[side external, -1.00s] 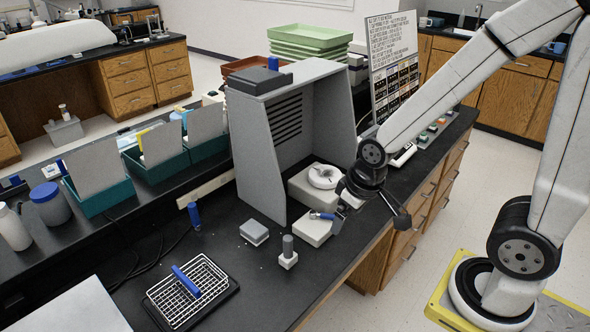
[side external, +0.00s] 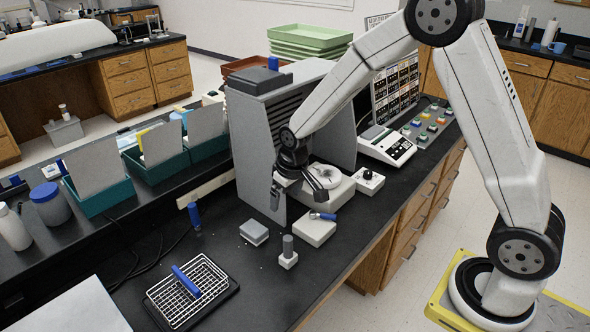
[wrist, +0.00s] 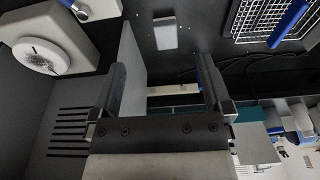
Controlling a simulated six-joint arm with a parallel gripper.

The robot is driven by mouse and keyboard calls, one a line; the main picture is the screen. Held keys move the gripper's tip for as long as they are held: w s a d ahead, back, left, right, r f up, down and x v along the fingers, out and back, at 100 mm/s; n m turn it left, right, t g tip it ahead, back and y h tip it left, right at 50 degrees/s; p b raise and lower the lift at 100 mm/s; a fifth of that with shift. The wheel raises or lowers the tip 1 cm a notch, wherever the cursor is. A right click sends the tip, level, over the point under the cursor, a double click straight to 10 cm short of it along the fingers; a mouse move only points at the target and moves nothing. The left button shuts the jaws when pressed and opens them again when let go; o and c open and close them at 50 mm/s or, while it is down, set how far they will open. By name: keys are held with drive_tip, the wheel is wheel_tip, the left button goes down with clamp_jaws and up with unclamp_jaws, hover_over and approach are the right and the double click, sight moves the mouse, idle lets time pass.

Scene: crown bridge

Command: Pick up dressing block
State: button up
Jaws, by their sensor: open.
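My gripper (side external: 297,197) is open and empty, above the bench in front of the grey housing, to the right of and higher than the block. In the wrist view both fingers of my gripper (wrist: 161,75) stand apart with nothing between them but background.
The grey housing's side panel (side external: 258,150) rises close beside my gripper. A white base with a blue-handled tool (side external: 316,230) and a small post on a block (side external: 288,252) stand near the block. A wire rack (side external: 187,290) holds a blue-handled item. Bare bench surrounds the block.

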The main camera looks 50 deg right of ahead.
drive_tip(key=w+f, duration=0.5)
drive_tip(key=w, duration=0.2)
hover_over(254, 228)
drive_tip(key=s, duration=0.1)
drive_tip(key=shift+g, duration=0.3)
wheel_tip(254, 228, down, 6)
drive_tip(key=shift+s+f, duration=0.15)
drive_tip(key=shift+f, duration=0.05)
drive_tip(key=shift+w+f, duration=0.3)
drive_tip(key=shift+f, duration=0.15)
drive_tip(key=shift+f, duration=0.1)
drive_tip(key=shift+w+f, duration=0.15)
drive_tip(key=shift+f, duration=1.05)
drive_tip(key=shift+f, duration=0.1)
drive_tip(key=shift+w+f, duration=0.15)
drive_tip(key=shift+f, duration=1.1)
drive_tip(key=shift+w+f, duration=0.15)
drive_tip(key=shift+f, duration=1.05)
